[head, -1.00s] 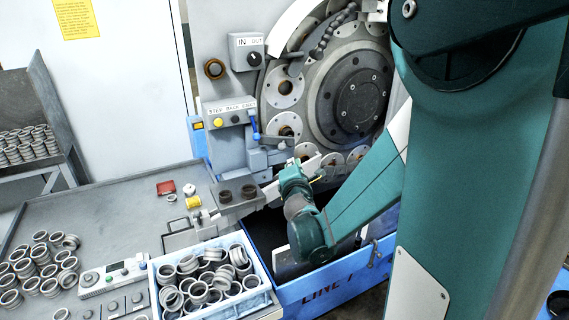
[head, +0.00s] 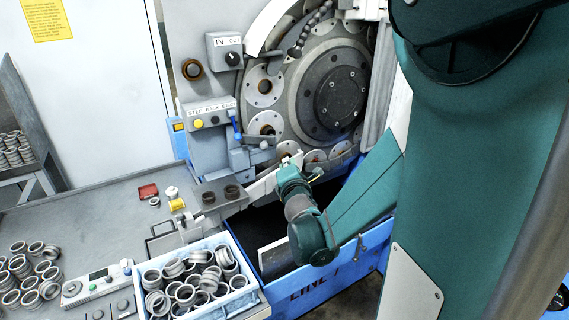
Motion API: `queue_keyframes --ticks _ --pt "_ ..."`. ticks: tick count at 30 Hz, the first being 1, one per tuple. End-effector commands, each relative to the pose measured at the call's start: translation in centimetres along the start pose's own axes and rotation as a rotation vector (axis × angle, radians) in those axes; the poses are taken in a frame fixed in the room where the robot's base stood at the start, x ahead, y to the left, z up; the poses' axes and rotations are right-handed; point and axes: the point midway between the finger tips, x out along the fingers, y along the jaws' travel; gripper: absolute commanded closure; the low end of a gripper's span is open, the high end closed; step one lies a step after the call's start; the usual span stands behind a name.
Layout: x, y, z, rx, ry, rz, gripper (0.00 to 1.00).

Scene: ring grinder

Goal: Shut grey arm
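The ring grinder has a large round grey plate (head: 338,98) with round ports around it. A light grey bar-like arm (head: 268,184) slants up from the small dark fixture (head: 222,195) toward the plate's lower edge; I cannot tell whether this is the grey arm of the task. My gripper (head: 306,172) is at the upper end of my teal wrist, beside the top end of that bar, below the plate. Its fingers are small and partly hidden by the wrist, so their opening and any contact are unclear.
A white-blue crate of rings (head: 238,304) stands on the grey table (head: 90,228). Loose rings (head: 28,272) and a control box (head: 98,284) are at left. A blue bin (head: 345,267) lies under my wrist. A blue-handled lever (head: 236,128) is above the fixture.

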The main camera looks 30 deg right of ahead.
Motion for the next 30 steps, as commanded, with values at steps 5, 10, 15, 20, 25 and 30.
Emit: queue_keyframes --ticks 5,10,15,20,25,30 --pt "-0.3 0.1 -0.1 0.023 0.003 -0.007 1.00" --pt "-1.1 0.5 -0.2 0.093 0.009 -0.030 1.00" --pt "-2.5 0.9 -0.6 0.216 0.020 -0.074 1.00" --pt "-4.3 1.3 -1.1 0.354 0.030 -0.125 1.00" --pt "-6.5 1.6 -1.9 0.498 0.038 -0.185 1.00" --pt "-8.8 1.6 -2.6 0.640 0.043 -0.249 1.00"
